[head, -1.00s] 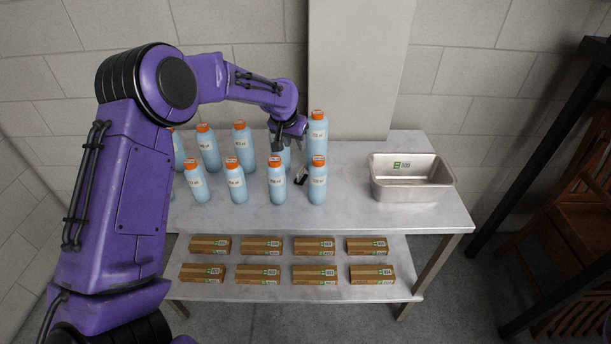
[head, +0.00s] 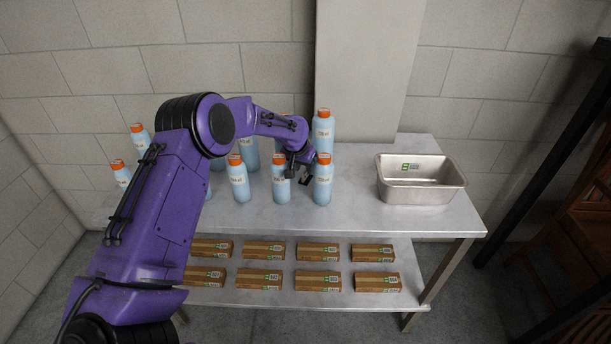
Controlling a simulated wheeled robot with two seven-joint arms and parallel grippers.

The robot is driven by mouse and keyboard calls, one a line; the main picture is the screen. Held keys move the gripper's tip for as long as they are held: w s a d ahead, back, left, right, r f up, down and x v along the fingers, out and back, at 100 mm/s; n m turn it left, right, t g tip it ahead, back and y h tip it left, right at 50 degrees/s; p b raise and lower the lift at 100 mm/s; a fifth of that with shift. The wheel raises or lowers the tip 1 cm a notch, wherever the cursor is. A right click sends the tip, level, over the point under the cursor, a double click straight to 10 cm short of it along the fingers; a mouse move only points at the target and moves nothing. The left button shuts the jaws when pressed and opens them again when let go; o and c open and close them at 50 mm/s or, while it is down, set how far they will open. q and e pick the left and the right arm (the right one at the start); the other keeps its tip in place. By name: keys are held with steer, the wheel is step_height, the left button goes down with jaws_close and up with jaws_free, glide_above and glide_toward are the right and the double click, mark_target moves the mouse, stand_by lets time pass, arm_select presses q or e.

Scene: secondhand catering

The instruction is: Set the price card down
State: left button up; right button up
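A small dark item (head: 304,181), probably the price card, is on the tabletop among the bottles, behind the gap between two front bottles. Its face cannot be read. My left gripper (head: 302,170) reaches down from the upper left, right at this item. Whether its fingers are open, or touch or hold the item, cannot be told because the parts are dark and small. My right gripper is not in view.
Blue bottles with orange caps stand close around the gripper, including a front one (head: 323,182) and a taller back one (head: 322,134). A metal pan (head: 420,192) stands on the right of the table (head: 350,212). Several brown boxes (head: 317,282) lie on the lower shelf.

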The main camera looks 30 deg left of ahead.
mark_target(305, 169)
arm_select(q)
steer(key=x, duration=0.3)
steer(key=shift+w+f, duration=0.1)
steer(key=shift+w, duration=0.1)
steer(key=shift+d, duration=0.1)
jaws_close()
steer(key=shift+s, duration=0.1)
